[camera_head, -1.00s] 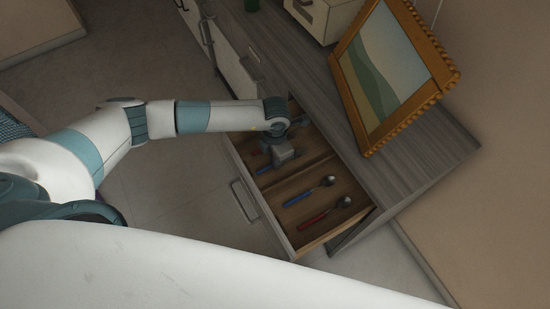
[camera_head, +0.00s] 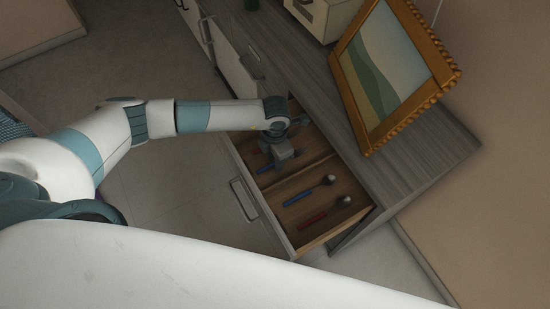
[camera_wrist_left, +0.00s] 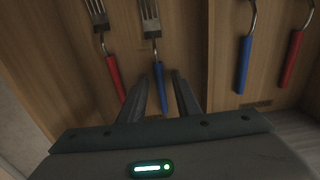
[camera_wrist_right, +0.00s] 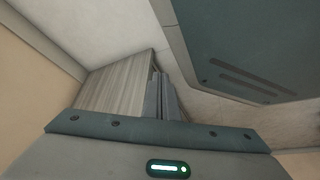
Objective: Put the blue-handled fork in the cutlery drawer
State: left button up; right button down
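The blue-handled fork (camera_wrist_left: 162,88) lies in the open cutlery drawer (camera_head: 268,212), in the compartment with a red-handled fork (camera_wrist_left: 113,72). In the left wrist view, its handle is between the two fingers of my left gripper (camera_wrist_left: 161,78), with a gap on each side. My left gripper is open and low over the drawer; in the head view the wrist and gripper (camera_head: 283,152) partly cover the forks. My right gripper (camera_wrist_right: 161,80) has its fingers together with nothing seen between them, away from the drawer.
A blue-handled spoon (camera_head: 308,193) and a red-handled spoon (camera_head: 325,212) lie in the drawer's other compartment, past a divider (camera_wrist_left: 209,60). A gold-framed picture (camera_head: 395,75) stands on the grey cabinet top (camera_head: 430,150) beside the drawer. The floor left of the drawer is clear.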

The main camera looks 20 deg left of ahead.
pick_arm(q)
jog(key=shift+r, duration=0.1)
pick_arm(e)
jog(key=shift+s, duration=0.1)
